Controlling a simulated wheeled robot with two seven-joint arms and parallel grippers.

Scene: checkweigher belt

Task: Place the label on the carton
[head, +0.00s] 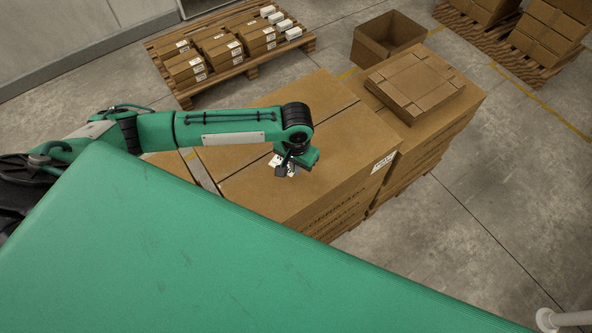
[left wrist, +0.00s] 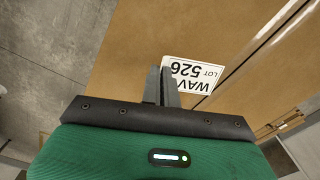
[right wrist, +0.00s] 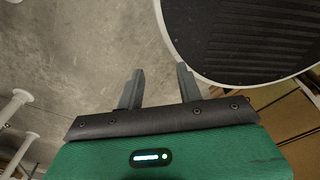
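I cannot tell whether the label touches the carton. My right gripper (right wrist: 158,88) is open and empty above the floor, outside the head view.
Another carton stack (head: 440,130) with a flattened box on top stands to the right. An open box (head: 388,40) is behind it. A pallet (head: 240,68) of small labelled boxes is at the back left. A green surface fills the foreground.

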